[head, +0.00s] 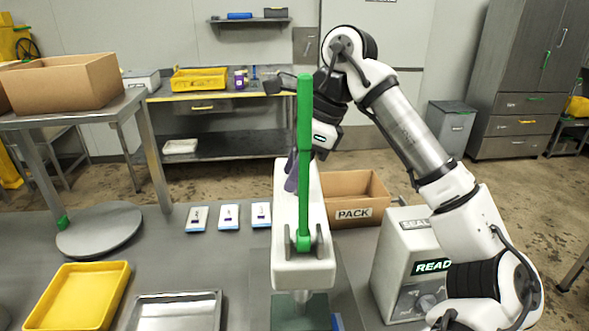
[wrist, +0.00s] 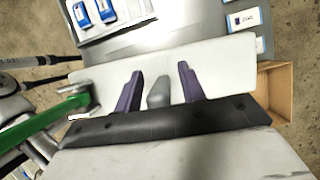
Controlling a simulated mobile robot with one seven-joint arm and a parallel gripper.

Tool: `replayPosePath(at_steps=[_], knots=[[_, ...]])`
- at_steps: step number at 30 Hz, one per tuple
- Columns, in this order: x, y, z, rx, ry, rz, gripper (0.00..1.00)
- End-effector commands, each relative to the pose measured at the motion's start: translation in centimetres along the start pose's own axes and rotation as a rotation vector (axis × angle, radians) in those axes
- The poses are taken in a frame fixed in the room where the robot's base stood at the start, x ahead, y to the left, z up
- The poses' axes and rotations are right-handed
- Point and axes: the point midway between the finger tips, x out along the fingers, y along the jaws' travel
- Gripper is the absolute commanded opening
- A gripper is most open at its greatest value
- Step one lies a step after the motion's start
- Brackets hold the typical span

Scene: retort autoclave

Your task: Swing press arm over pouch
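The press has a long white arm (head: 300,262) with a tall green lever (head: 304,160) at its near end. The arm stretches away from me above a dark green plate (head: 290,312). A blue sliver (head: 337,322) shows beside the plate; I cannot tell if it is a pouch. My gripper (wrist: 160,82) is at the far part of the press arm. Its two purple fingers stand apart on either side of a grey knob (wrist: 158,93), with gaps showing. In the head view the press arm partly hides the fingers.
Three white-blue pouches (head: 229,217) lie left of the press. A metal tray (head: 176,311) and yellow tray (head: 80,297) are at front left. Pouches (wrist: 107,11) show in a tray in the wrist view. The PACK box (head: 372,199) and sealer (head: 405,255) stand right.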

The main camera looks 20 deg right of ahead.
Motion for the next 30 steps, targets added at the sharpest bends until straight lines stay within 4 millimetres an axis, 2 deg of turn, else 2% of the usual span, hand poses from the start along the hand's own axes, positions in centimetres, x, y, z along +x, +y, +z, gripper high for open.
replayPosePath(at_steps=[1,9,10,30], knots=[[-0.01,0.0,0.0,0.0,0.0,0.0,0.37],[-0.02,0.01,-0.01,0.0,0.0,0.0,0.02],[-0.02,0.01,-0.01,0.0,0.0,0.0,0.0],[-0.05,-0.02,-0.23,0.004,0.002,0.0,0.0]])
